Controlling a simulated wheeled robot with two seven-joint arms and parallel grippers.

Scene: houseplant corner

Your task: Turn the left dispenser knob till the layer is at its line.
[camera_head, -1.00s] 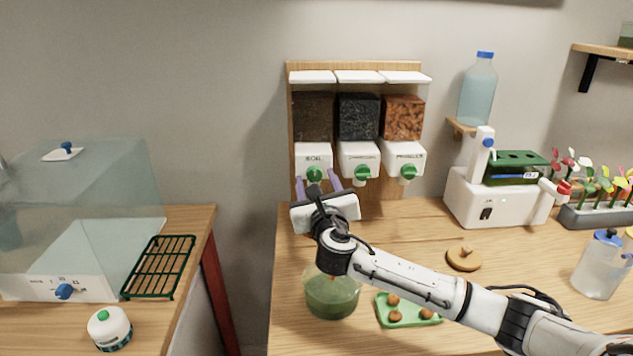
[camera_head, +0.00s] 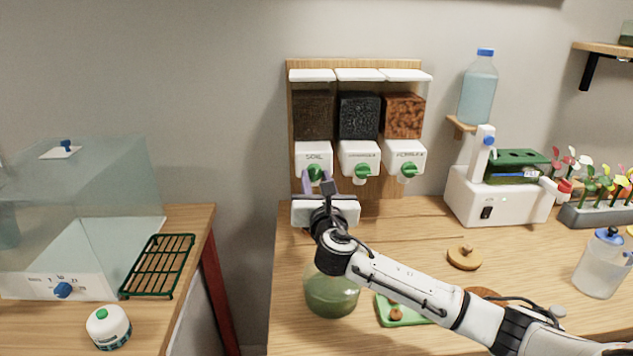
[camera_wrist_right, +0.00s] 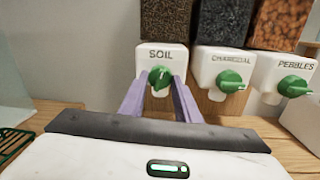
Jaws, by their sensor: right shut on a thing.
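The left dispenser, labelled SOIL (camera_head: 313,156), has a green knob (camera_wrist_right: 160,77) on its white front. My right gripper (camera_head: 316,178) is shut on this knob, with one purple finger on each side of it in the right wrist view. A dark fill shows in the dispenser's clear bin (camera_head: 312,115). A round glass jar (camera_head: 332,296) with a greenish look stands on the table below, partly hidden by my right arm. I cannot make out a layer or its line in the jar. My left gripper is not in view.
The charcoal knob (camera_head: 362,172) and pebbles knob (camera_head: 408,170) are close on the right. A green tray (camera_head: 388,314) lies beside the jar, partly behind my arm. A round wooden lid (camera_head: 464,258) and a white machine (camera_head: 480,200) stand further right.

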